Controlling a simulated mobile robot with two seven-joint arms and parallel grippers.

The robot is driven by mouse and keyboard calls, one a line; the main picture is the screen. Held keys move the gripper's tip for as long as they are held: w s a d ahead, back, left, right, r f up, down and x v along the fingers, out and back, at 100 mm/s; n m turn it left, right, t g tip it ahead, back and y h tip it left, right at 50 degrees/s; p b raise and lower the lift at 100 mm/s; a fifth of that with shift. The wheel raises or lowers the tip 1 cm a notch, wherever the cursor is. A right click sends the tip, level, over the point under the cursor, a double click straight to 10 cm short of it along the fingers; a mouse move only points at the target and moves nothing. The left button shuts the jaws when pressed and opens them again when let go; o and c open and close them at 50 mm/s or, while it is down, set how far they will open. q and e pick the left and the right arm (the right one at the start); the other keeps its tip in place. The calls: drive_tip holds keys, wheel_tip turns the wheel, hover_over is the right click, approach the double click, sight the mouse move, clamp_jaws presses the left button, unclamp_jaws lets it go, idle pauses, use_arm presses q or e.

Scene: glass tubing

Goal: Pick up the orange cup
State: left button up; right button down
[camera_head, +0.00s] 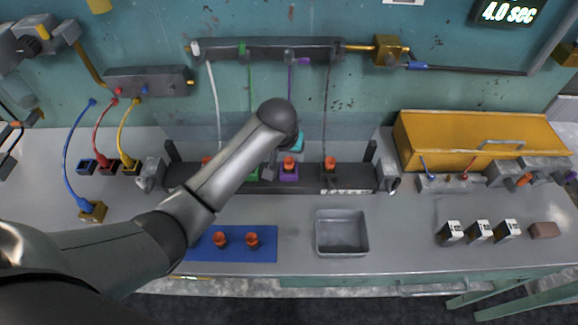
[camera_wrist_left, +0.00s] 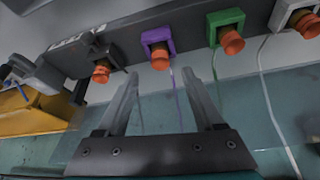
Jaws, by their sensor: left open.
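Several orange cups sit in a dark rack (camera_head: 355,178) along the back of the counter. In the left wrist view, one cup (camera_wrist_left: 160,58) is in a purple holder (camera_wrist_left: 156,37), one (camera_wrist_left: 231,42) in a green holder, one (camera_wrist_left: 305,25) in a white holder and one (camera_wrist_left: 101,73) in a dark holder. The purple-held cup (camera_head: 289,163) also shows in the head view. Two more orange cups (camera_head: 221,239) (camera_head: 252,240) stand on a blue mat (camera_head: 235,255). My left gripper (camera_wrist_left: 160,76) is open and empty, its fingertips near the purple-held cup. My right gripper is out of view.
A grey empty bin (camera_head: 342,250) stands right of the mat. A yellow box (camera_head: 430,125) is at the back right. Small white-and-black blocks (camera_head: 479,232) stand at the right. Coloured tubes hang behind the rack. My left arm hides part of the rack.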

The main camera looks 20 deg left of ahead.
sight(289, 162)
use_arm(q)
drive_tip(key=shift+s+b+x, duration=0.1)
drive_tip(key=shift+b+x, duration=0.15)
drive_tip(key=shift+x, duration=1.15)
drive_tip(key=shift+s+b+x, duration=0.15)
drive_tip(key=shift+b+x, duration=0.05)
drive_tip(key=shift+x, duration=1.15)
drive_tip(key=shift+f, duration=0.1)
clamp_jaws()
